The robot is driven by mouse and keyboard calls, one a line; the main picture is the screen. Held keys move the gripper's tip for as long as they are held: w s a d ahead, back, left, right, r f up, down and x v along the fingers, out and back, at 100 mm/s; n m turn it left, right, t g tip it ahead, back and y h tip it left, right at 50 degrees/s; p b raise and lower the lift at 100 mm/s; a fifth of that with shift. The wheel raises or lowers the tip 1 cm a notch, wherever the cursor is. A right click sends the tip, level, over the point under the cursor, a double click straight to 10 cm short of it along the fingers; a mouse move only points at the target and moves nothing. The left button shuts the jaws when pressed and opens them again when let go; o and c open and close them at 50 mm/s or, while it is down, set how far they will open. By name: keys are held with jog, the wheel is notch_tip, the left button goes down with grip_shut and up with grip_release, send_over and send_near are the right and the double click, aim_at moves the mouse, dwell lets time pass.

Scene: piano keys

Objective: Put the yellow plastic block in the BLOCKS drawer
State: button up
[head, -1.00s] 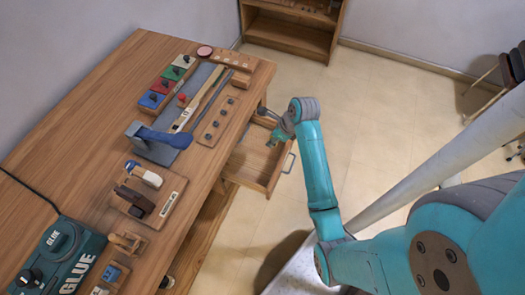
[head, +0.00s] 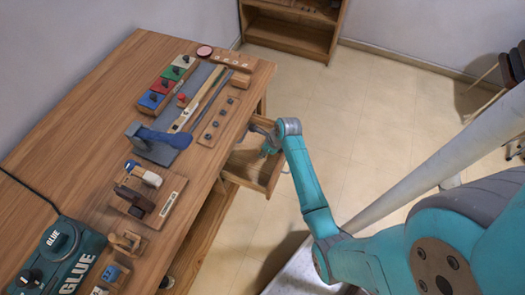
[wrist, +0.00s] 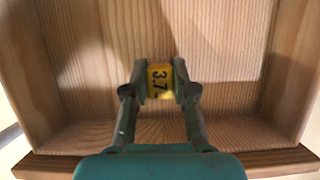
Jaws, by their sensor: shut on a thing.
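The yellow block (wrist: 160,78), marked 3.7, is between my fingertips in the wrist view. My gripper (wrist: 160,82) is shut on it, with one finger on each side. The open wooden drawer (wrist: 293,65) surrounds the block and fingers in the wrist view. In the head view my gripper (head: 268,150) is over the open drawer (head: 245,180) at the bench's right side. The block cannot be made out there. I cannot tell whether the block touches the drawer floor. No drawer label is readable.
The wooden bench (head: 60,130) carries colored blocks, a long grey strip, a blue-handled tool (head: 160,137) and a GLUE box (head: 70,258). A wooden shelf (head: 290,30) stands at the back. The floor right of the drawer is clear.

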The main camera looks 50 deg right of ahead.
jog(key=shift+w+f, duration=0.15)
jog(key=shift+f, duration=0.1)
jog(key=shift+f, duration=0.1)
jog(key=o, duration=0.9)
jog(key=v, duration=1.2)
